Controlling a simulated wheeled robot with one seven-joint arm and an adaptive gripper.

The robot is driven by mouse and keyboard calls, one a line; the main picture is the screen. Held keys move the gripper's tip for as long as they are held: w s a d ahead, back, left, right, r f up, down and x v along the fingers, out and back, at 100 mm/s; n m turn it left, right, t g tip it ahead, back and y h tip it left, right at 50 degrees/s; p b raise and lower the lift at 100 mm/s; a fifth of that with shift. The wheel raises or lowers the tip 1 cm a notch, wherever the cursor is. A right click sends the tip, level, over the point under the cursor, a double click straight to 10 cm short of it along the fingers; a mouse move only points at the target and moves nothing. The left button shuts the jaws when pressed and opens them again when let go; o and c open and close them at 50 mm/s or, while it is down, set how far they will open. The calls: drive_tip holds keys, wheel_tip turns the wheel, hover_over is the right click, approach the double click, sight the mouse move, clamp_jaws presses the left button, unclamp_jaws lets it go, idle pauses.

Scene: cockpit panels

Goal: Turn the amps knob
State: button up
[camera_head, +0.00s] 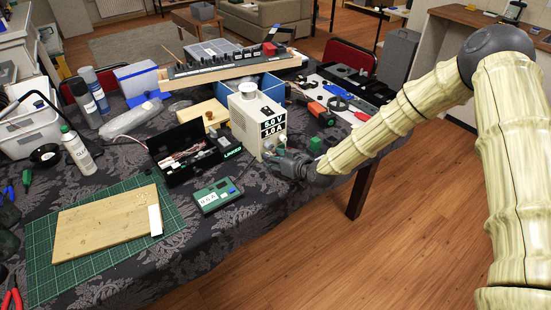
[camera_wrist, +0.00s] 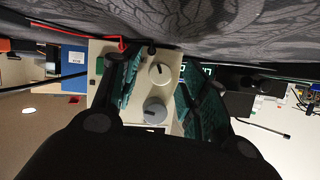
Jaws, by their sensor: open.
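The cream power supply (camera_head: 247,121) stands on the table, its display (camera_head: 271,126) reading 5.0 V and 1.0 A. My gripper (camera_head: 281,160) is low at its front face and hides part of it. In the wrist view, which is upside down, my gripper (camera_wrist: 161,70) is open, with one finger on each side of the knobs. A cream knob (camera_wrist: 160,73) sits between the fingertips, and a grey knob (camera_wrist: 155,112) shows deeper between the fingers. No label tells me which one is amps. I cannot tell whether a finger touches a knob.
A green multimeter (camera_head: 216,196) lies in front of the supply, and an open black box (camera_head: 185,155) stands to its left. A small green block (camera_head: 315,144) is to the right of the gripper. The floor (camera_head: 310,245) beyond the table edge is clear.

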clamp_jaws()
drive_tip(key=shift+s+a+n+t+h+b, duration=0.1)
drive_tip(key=shift+n+t+h+b, duration=0.3)
drive_tip(key=shift+n+h, duration=0.45)
drive_tip(key=shift+n, duration=0.25)
unclamp_jaws()
